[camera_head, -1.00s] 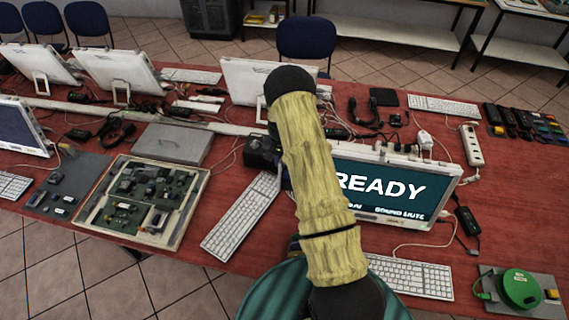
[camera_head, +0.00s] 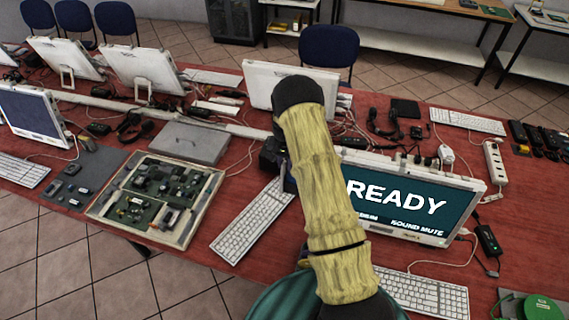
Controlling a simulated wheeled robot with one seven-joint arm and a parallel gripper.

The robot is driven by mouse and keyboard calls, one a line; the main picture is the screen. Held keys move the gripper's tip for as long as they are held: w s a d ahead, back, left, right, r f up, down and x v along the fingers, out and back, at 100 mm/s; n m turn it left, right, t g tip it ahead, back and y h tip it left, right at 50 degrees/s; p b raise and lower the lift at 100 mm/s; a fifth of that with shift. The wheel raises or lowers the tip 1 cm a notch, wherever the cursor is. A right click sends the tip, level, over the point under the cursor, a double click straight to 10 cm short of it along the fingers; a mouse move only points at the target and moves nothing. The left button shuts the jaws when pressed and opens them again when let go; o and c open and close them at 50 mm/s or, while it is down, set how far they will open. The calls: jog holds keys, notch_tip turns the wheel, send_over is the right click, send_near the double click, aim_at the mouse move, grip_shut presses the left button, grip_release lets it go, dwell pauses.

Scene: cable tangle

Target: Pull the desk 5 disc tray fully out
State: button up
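The monitor reading "READY" (camera_head: 415,207) stands on the red table (camera_head: 225,175) at the right. A dark box (camera_head: 270,158) sits on the table just left of that monitor, partly behind my arm. I cannot tell which desk is desk 5, and no disc tray can be made out. My arm, in a yellowish sleeve, crosses the middle of the view and reaches up over the table. My gripper cannot be made out; the far end of the arm hides it.
A white keyboard (camera_head: 250,220) lies left of my arm, another keyboard (camera_head: 428,294) before the monitor. An open case of circuit parts (camera_head: 187,222) and a grey closed case (camera_head: 190,143) lie left. Cables and a power strip (camera_head: 494,162) crowd the right. Tiled floor shows in front.

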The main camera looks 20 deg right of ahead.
notch_tip(320, 180, up, 17)
jog(key=b, duration=0.5)
jog(key=shift+r, duration=0.2)
dwell(0.4)
jog(key=s+a+n+t, duration=0.1)
jog(key=s+a+n, duration=0.2)
jog(key=s, duration=1.1)
jog(key=s+a+r+n+t, duration=0.1)
jog(key=s+a+n, duration=0.2)
jog(key=s, duration=1.1)
jog(key=shift+s+a+n+t, duration=0.3)
jog(key=shift+s+a+n, duration=0.05)
jog(key=shift+a+n, duration=0.05)
jog(key=shift+r, duration=0.1)
